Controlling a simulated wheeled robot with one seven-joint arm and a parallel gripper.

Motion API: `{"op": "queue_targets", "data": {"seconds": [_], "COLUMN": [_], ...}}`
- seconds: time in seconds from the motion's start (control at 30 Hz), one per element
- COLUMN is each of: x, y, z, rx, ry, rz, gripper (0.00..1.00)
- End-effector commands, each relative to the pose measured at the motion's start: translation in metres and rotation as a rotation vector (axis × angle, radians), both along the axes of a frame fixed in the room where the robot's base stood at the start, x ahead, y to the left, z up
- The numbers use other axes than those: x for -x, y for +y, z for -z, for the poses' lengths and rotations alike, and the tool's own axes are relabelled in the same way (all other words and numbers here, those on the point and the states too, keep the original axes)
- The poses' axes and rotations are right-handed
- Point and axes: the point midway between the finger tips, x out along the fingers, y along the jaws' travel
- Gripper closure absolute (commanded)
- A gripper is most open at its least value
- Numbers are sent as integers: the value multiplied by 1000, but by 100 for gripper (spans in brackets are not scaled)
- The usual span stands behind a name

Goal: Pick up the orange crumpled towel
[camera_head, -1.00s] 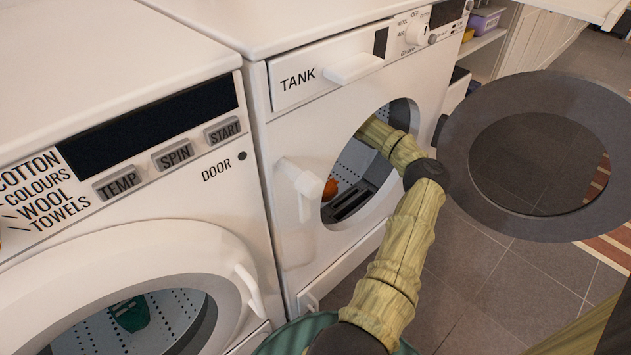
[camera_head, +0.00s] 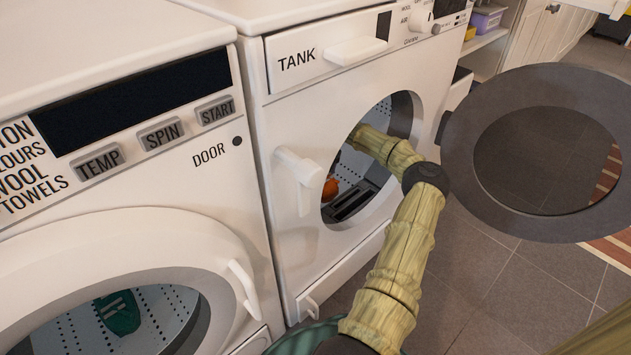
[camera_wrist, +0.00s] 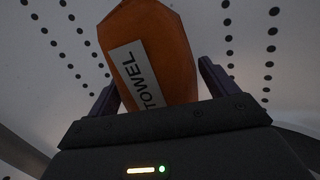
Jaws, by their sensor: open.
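The orange towel (camera_wrist: 160,45), with a white label reading TOWEL, is inside the drum of the right machine. In the head view only a small orange part of the towel (camera_head: 330,188) shows through the door opening. My arm reaches through that opening. In the wrist view my gripper (camera_wrist: 155,85) is open, with one finger on each side of the towel. The towel stands between the fingers; whether they touch it I cannot tell. The gripper is hidden in the head view.
The right machine's round door (camera_head: 545,155) stands open to the right of my arm. The perforated drum wall (camera_wrist: 240,45) surrounds the gripper closely. The left machine (camera_head: 120,250) holds a green item (camera_head: 118,312). Grey tiled floor lies at the right.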

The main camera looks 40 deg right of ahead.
Motion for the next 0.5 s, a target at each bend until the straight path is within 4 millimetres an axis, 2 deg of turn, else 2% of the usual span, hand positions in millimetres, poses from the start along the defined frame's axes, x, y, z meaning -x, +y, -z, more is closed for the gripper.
{"op": "queue_targets", "data": {"seconds": [0.17, 0.37, 0.5], "x": [0, 0, 0], "y": [0, 0, 0], "z": [0, 0, 0], "rx": [0, 0, 0], "ry": [0, 0, 0], "rz": [0, 0, 0], "gripper": [15, 51, 51]}}
